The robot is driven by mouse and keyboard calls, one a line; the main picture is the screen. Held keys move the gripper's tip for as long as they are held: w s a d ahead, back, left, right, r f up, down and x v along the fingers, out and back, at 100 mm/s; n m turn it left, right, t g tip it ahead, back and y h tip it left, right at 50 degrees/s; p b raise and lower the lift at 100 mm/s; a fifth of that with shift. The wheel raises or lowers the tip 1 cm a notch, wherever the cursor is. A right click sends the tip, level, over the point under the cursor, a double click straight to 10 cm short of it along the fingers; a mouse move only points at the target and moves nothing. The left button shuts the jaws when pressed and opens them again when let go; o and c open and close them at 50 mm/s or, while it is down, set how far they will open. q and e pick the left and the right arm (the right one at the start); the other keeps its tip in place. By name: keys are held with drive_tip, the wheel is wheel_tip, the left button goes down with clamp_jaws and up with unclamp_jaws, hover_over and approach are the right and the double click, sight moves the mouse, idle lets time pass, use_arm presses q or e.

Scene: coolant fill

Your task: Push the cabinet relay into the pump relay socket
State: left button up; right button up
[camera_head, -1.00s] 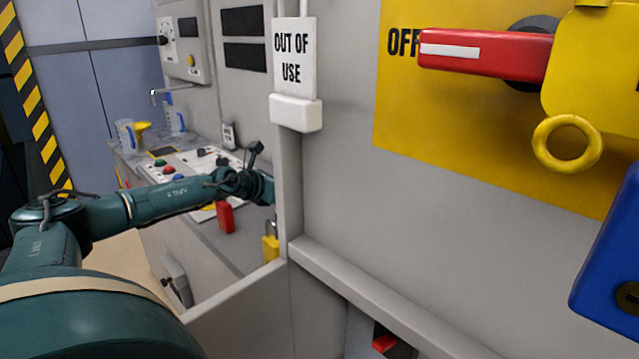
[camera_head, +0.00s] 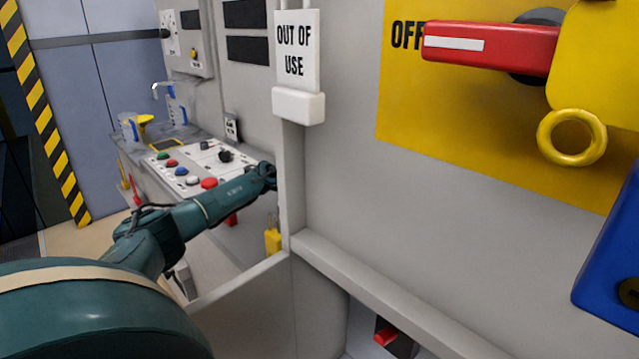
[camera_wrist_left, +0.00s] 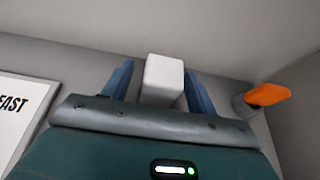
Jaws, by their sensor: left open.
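In the left wrist view, my left gripper (camera_wrist_left: 159,78) is open, with one blue finger on each side of a pale, box-shaped block (camera_wrist_left: 163,74). This block may be the cabinet relay; no label shows on it. A narrow gap seems to show beside the block, and I cannot tell whether a finger touches it. In the head view my left arm reaches in past the grey panel edge, and its fingers are hidden there. I cannot make out the pump relay socket in either view. My right gripper is not in view.
An orange-tipped part (camera_wrist_left: 267,95) sticks out at right in the wrist view, and a white "FAST" sign (camera_wrist_left: 18,112) is at left. In the head view, a button panel (camera_head: 190,165), a yellow padlock (camera_head: 273,240) and an "OUT OF USE" sign (camera_head: 296,52) surround the arm.

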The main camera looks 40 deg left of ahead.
use_arm(q)
drive_tip(key=c, duration=1)
drive_tip(key=shift+c, duration=0.3)
drive_tip(key=shift+r, duration=0.15)
